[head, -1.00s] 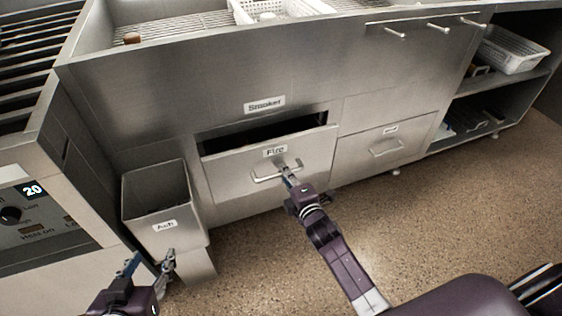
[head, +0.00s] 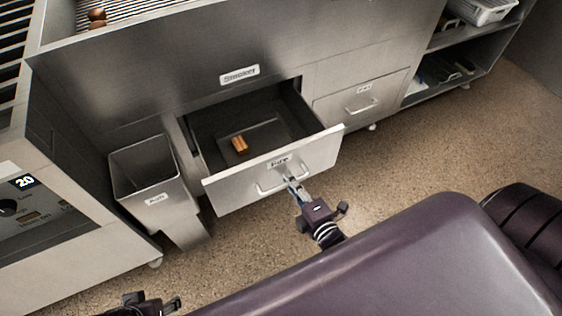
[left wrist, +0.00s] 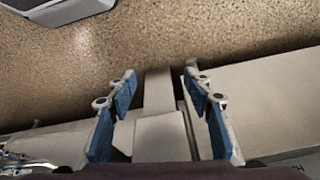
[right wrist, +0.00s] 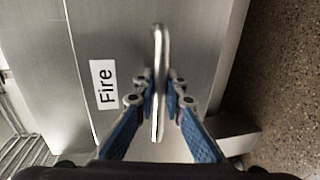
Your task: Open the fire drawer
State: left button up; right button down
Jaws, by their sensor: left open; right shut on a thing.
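The fire drawer (head: 238,187) is a steel drawer under the "Smoker" label, with a "Fire" label on its front. It stands well pulled out, and a small brown block (head: 240,145) lies inside. My right gripper (head: 291,186) is shut on the drawer's bar handle (head: 265,188). In the right wrist view the blue fingers (right wrist: 158,100) close on the handle (right wrist: 159,50), beside the "Fire" label (right wrist: 104,84). My left gripper (head: 170,304) is at the bottom left, low in front of the ash bin. In the left wrist view its fingers (left wrist: 160,95) are apart and empty.
A steel ash bin (head: 155,190) stands left of the drawer. A smaller closed drawer (head: 360,98) is to its right, then open shelves (head: 450,70) with a white basket (head: 480,10). Speckled floor (head: 440,150) is open in front of the right side.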

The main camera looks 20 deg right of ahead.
pick_arm(q)
jog(key=shift+s+p+x, duration=0.2)
jog(key=shift+x, duration=0.85)
jog(key=shift+s+p+x, duration=0.2)
jog(key=shift+x, duration=0.85)
pick_arm(e)
jog(key=shift+f+v, duration=0.2)
jog(key=shift+v, duration=0.75)
jog(key=shift+f+v, duration=0.2)
jog(key=shift+v, duration=0.75)
jog(key=shift+f+v, duration=0.2)
jog(key=shift+v, duration=0.75)
pick_arm(q)
jog(key=shift+f, duration=0.15)
pick_arm(e)
jog(key=shift+s, duration=0.1)
jog(key=c, duration=2)
grip_release()
jog(key=v, duration=1.2)
